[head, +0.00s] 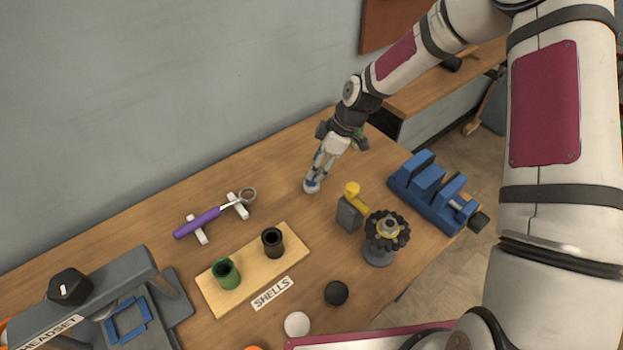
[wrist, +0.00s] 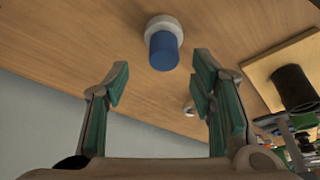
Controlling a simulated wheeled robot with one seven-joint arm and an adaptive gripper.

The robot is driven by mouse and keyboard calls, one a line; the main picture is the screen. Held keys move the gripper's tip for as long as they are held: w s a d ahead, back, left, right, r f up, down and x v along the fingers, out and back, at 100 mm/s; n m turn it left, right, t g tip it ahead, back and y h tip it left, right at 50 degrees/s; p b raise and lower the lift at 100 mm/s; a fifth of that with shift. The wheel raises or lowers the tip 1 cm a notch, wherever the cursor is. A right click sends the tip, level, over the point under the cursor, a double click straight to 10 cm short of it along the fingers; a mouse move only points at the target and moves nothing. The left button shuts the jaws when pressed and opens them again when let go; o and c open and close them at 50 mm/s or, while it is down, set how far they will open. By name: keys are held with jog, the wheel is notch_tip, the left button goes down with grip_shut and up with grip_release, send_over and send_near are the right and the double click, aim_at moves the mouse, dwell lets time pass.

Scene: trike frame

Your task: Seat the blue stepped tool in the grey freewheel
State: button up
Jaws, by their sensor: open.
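The blue stepped tool (wrist: 164,52) stands in a pale round base (wrist: 160,24) on the bench. In the head view the blue tool (head: 310,178) is partly hidden by my fingers. My gripper (wrist: 161,76) is open and empty, with its green-padded fingers apart. In the head view my gripper (head: 319,168) points down at the tool; in the wrist view the tool shows just ahead of the fingertips, in line with the gap between them. I cannot tell how far apart they are.
A yellow-topped grey block (head: 349,214) stands beside the freewheel, and a blue vise (head: 434,192) behind it. A board (head: 248,262) with green and black cups lies in front. A purple-handled tool (head: 197,223) rests on white supports at left.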

jog(key=x, duration=0.3)
jog(key=shift+s+a+f+p, duration=0.15)
jog(key=shift+s+f+p, duration=0.15)
jog(key=shift+p, duration=0.1)
jog(key=shift+w+a+f, duration=0.15)
jog(key=shift+f, duration=0.3)
grip_shut()
